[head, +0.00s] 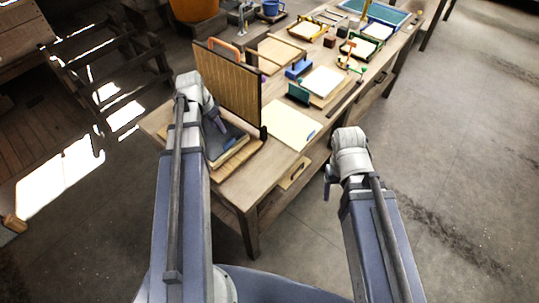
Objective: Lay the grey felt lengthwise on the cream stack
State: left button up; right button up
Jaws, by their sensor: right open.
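A dark grey sheet that looks like the grey felt (228,148) lies on a low stack on a wooden board at the table's near left end. My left arm hides part of it. A flat cream stack (290,124) lies to its right, beyond an upright slatted panel, with a small blue mark on its right side. My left gripper (219,124) points down over the dark grey sheet; its fingers are too small and covered to show whether they are open or touching. My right gripper (329,185) is open and empty, off the table's front edge.
The upright slatted panel (228,88) with an orange handle stands between the grey sheet and the cream stack. A dark green block (299,93), a blue-handled tool (298,69) and a white sheet stack (325,81) lie farther back. The floor at right is clear.

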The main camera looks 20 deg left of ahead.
pick_arm(q)
jog(key=s+d+g, duration=0.1)
jog(key=s+d, duration=0.3)
jog(key=d, duration=0.6)
jog(key=s+d+g+y, duration=0.1)
jog(key=s+d, duration=0.4)
jog(key=d, duration=0.6)
jog(key=s+d+g+y, duration=0.1)
jog(key=s+d, duration=0.3)
jog(key=d, duration=0.6)
jog(key=shift+s+d+f+n, duration=0.15)
jog(key=shift+s+f+n, duration=0.15)
jog(key=shift+n, duration=0.1)
